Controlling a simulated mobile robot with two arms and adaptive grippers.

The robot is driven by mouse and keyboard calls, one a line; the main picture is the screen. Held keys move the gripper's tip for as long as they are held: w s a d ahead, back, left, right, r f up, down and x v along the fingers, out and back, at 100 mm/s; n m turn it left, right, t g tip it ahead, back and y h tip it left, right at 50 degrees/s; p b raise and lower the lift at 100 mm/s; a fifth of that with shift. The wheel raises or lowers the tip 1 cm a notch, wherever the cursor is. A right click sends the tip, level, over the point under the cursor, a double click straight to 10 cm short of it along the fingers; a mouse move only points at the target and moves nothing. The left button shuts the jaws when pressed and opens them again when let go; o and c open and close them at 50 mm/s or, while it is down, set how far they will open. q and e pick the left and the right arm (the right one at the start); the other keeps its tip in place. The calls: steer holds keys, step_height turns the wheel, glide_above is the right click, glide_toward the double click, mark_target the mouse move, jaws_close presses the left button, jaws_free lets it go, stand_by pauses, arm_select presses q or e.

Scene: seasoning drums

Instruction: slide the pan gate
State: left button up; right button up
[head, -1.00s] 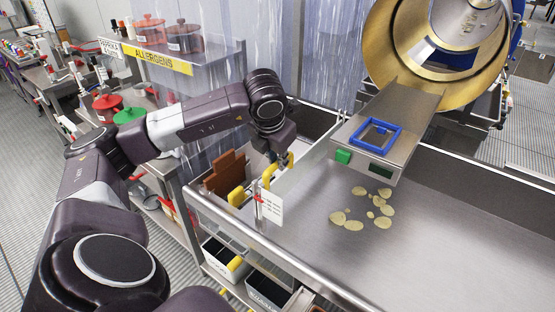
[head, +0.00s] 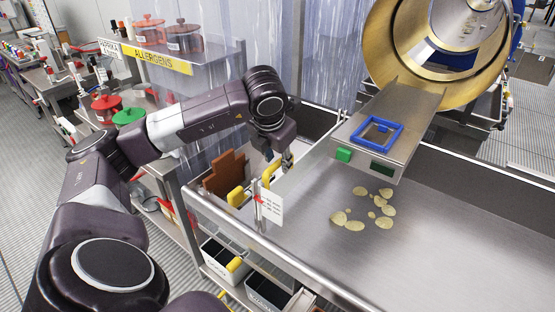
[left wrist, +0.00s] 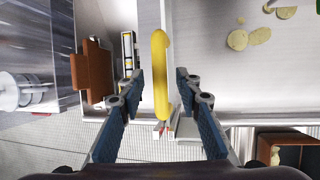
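The gate's yellow handle (head: 271,172) stands at the left edge of the steel pan (head: 325,250), beside the upright plate. In the left wrist view the long yellow handle (left wrist: 160,75) lies between my fingers. My left gripper (head: 287,158) is just above and behind the handle in the head view. In the left wrist view my left gripper (left wrist: 159,85) is open, with a clear gap on both sides of the handle. My right gripper is not in view.
Several chips (head: 356,212) lie on the pan. A steel box with a blue frame (head: 377,132) and green button (head: 343,154) stands over it, under a brass drum (head: 410,55). A brown block (head: 224,172) and a second yellow handle (head: 236,196) are to the left.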

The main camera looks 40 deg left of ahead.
arm_select(q)
steer(key=v, duration=1.1)
steer(key=shift+s+r, duration=0.2)
steer(key=shift+r, duration=0.15)
steer(key=shift+d, duration=0.1)
